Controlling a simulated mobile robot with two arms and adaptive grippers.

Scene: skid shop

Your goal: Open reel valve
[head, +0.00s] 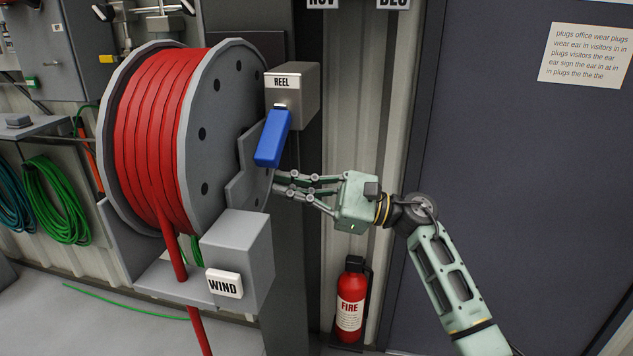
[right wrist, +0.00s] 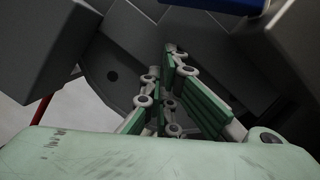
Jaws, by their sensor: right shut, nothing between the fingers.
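The reel valve is a grey box labelled REEL (head: 296,88) with a blue lever handle (head: 272,138) that hangs down and slightly left. It is mounted on a dark post beside the hose reel (head: 228,110). My right gripper (head: 280,183) is just below the blue handle, fingers pointing left toward the reel, apart from the handle. It is shut and empty. In the right wrist view, the fingers (right wrist: 165,75) are close together, and a blue edge of the handle (right wrist: 235,5) shows at the top. My left gripper is not in view.
Red hose (head: 150,130) is wound on the reel. A grey box with a WIND button (head: 224,284) stands below left of my gripper. A red fire extinguisher (head: 350,305) stands below it. A dark door (head: 530,180) fills the right. Green hoses (head: 55,200) hang at left.

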